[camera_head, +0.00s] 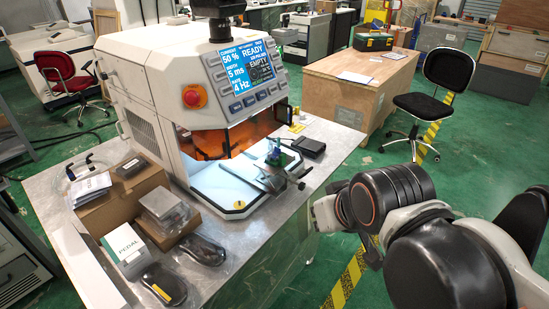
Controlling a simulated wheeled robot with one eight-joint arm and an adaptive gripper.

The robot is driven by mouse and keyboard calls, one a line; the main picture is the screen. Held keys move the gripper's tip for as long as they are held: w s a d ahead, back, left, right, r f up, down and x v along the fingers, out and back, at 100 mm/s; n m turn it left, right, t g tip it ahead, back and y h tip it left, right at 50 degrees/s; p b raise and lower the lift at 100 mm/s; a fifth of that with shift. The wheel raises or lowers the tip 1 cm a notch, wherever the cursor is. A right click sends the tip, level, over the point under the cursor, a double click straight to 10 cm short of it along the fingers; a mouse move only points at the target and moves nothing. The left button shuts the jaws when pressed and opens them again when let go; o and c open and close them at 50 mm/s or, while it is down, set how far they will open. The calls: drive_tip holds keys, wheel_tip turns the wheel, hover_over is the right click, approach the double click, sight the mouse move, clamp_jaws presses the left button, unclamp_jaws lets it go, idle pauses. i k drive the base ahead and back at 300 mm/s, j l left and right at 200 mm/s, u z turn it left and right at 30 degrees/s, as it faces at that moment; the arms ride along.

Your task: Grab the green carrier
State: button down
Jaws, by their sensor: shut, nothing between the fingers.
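A small object with blue and green parts (276,154) sits on the right side of the machine's bright work plate (215,185). Its green part is small and dark here, and I cannot tell for sure that it is the green carrier. A metal bar with a dark knob (299,185) lies beside it, towards the front right edge of the plate. My arm comes in from the lower right and stands off to the right of the bench. I cannot make out my gripper's fingers.
The machine (160,90) has a screen reading READY and EMPTY, and a red stop button (194,97). A black box (309,147) stands right of the plate. Cardboard boxes (125,190), a PEDAL box (128,250) and dark bagged items (202,249) crowd the bench's left side.

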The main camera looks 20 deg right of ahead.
sight(276, 159)
drive_tip(key=l+z, duration=0.45)
drive_tip(key=l, duration=1)
drive_tip(key=i, duration=0.05)
